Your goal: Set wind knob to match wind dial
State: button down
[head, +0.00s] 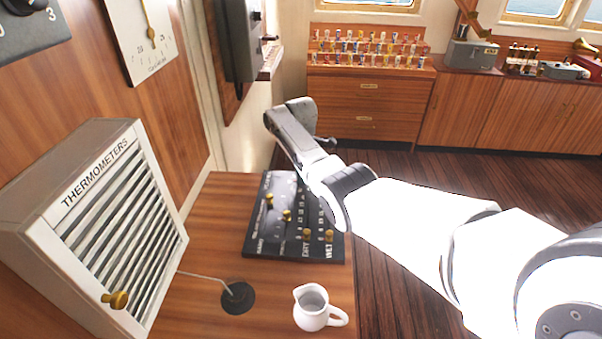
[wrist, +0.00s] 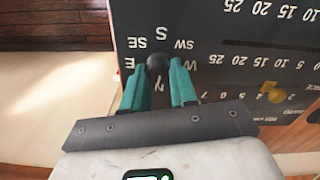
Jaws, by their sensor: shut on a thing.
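The dark round wind knob (wrist: 157,62) is in the wrist view, on a black panel with compass letters around it. My gripper (wrist: 158,72) has its two teal fingers shut on the knob, one on each side. I cannot make out a pointer on the knob. In the head view the black panel (head: 262,235) lies on the wooden desk, its far end behind my arm, and the knob and fingertips are hidden. A dark dial with a 3 (head: 32,40) is cut off at the upper left; I cannot tell if it is the wind dial.
Brass sliders (head: 287,216) stand on the panel. A white jug (head: 312,308) and a black-based stalk (head: 238,297) are on the desk's near part. A louvred thermometer box (head: 110,225) stands left. A white gauge (head: 143,42) hangs on the wall. The floor right of the desk is clear.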

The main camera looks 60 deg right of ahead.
jog(key=shift+n, duration=0.9)
jog(key=shift+r, duration=0.1)
jog(key=c, duration=0.9)
grip_release()
notch_tip(320, 180, up, 11)
jog(key=shift+f+b, duration=0.15)
jog(key=shift+b, duration=0.4)
